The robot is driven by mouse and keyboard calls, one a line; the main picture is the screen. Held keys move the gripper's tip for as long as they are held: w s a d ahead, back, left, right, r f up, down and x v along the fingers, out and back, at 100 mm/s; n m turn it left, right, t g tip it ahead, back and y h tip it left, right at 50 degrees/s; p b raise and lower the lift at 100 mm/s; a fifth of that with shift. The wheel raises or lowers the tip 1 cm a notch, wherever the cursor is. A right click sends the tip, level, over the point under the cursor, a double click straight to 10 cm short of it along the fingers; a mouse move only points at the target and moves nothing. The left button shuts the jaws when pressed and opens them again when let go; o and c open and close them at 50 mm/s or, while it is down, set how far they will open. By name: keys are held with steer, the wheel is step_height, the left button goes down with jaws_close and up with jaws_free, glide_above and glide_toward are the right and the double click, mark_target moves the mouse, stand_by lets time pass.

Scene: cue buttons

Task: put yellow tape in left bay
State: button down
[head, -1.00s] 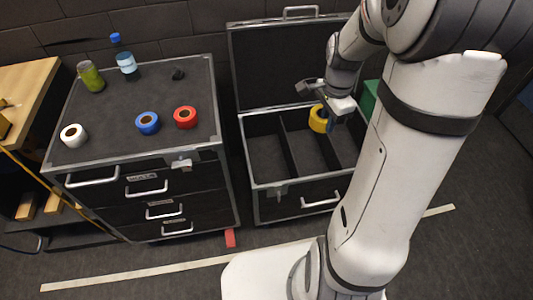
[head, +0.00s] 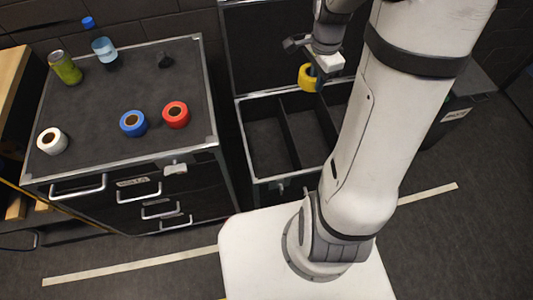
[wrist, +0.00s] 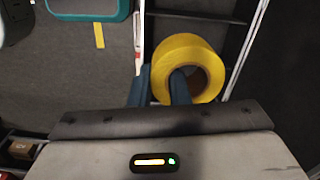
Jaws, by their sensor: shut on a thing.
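The yellow tape (head: 306,77) is a roll held in my gripper (head: 319,76), up in front of the open case lid and above the back of the bays. In the wrist view the two blue fingers (wrist: 163,88) are shut on the ring of the yellow tape (wrist: 184,48), one finger in its hole. The open black case (head: 241,130) has a silver rim and thin dividers. Its left bay (head: 263,146) looks empty. The middle bay (head: 306,135) also looks empty. My arm hides much of the right bay.
A black drawer cabinet (head: 90,160) stands left of the case. The raised lid (head: 270,50) stands behind the bays.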

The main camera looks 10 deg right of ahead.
mark_target(274, 168)
steer(key=w+a+f+n+b, duration=0.1)
steer(key=w+a+f+b, duration=0.1)
steer(key=f+b, duration=1.1)
steer(key=w+a+f+b, duration=0.2)
steer(key=f+b, duration=1)
steer(key=f, duration=1.3)
steer(key=w+a+f+n+b, duration=0.1)
steer(key=a+f+b, duration=0.3)
steer(key=f+b, duration=0.9)
steer(key=shift+w+a+f+n+b, duration=0.1)
steer(key=shift+w+f+n+b, duration=0.1)
steer(key=shift+f, duration=1.35)
steer(key=shift+w+a+f+n+b, duration=0.1)
steer(key=shift+w+f+b, duration=0.1)
steer(key=shift+f, duration=1.35)
steer(key=shift+f, duration=0.1)
steer(key=c, duration=1.8)
jaws_free()
steer(key=shift+f, duration=0.1)
steer(key=o, duration=0.4)
steer(key=shift+o, duration=0.2)
